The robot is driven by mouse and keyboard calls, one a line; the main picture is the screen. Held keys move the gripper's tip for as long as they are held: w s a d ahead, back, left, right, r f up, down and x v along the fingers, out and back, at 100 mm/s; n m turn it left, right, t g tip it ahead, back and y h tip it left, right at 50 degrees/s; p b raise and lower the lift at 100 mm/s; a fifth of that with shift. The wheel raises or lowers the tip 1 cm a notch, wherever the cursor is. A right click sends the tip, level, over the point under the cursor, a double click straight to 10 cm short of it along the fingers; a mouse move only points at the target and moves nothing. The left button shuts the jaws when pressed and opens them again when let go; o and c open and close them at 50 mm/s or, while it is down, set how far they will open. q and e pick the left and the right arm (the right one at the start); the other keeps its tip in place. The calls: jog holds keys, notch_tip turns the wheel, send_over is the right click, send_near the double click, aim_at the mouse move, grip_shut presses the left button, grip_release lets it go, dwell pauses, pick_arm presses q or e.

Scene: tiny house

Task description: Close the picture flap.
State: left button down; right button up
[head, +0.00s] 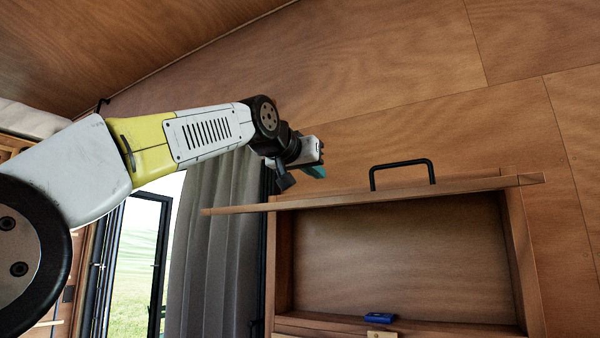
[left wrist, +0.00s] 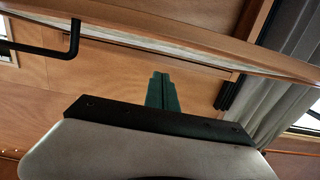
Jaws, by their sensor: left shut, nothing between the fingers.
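The picture flap (head: 375,196) is a wooden panel, raised and seen nearly edge-on above an open wall cabinet (head: 400,258). A black handle (head: 402,168) stands on its upper side. My left gripper (head: 316,171) is shut and empty, above the flap's left part in the head view and left of the handle. In the left wrist view, the shut green fingers (left wrist: 162,92) point toward the flap (left wrist: 190,42), and the handle (left wrist: 74,40) shows at upper left. I cannot tell whether the fingers touch the flap. My right gripper is not in view.
A small blue object (head: 380,317) lies in the cabinet near its lower edge. A grey curtain (head: 205,240) hangs left of the cabinet, beside a window or door opening (head: 140,255). Wood-panelled wall (head: 400,90) rises behind the flap.

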pick_arm(q)
jog(key=shift+w+d+f, duration=0.15)
jog(key=shift+f, duration=0.8)
jog(key=shift+w+d+f, duration=0.15)
jog(key=shift+w+f, duration=0.05)
jog(key=shift+f, duration=0.85)
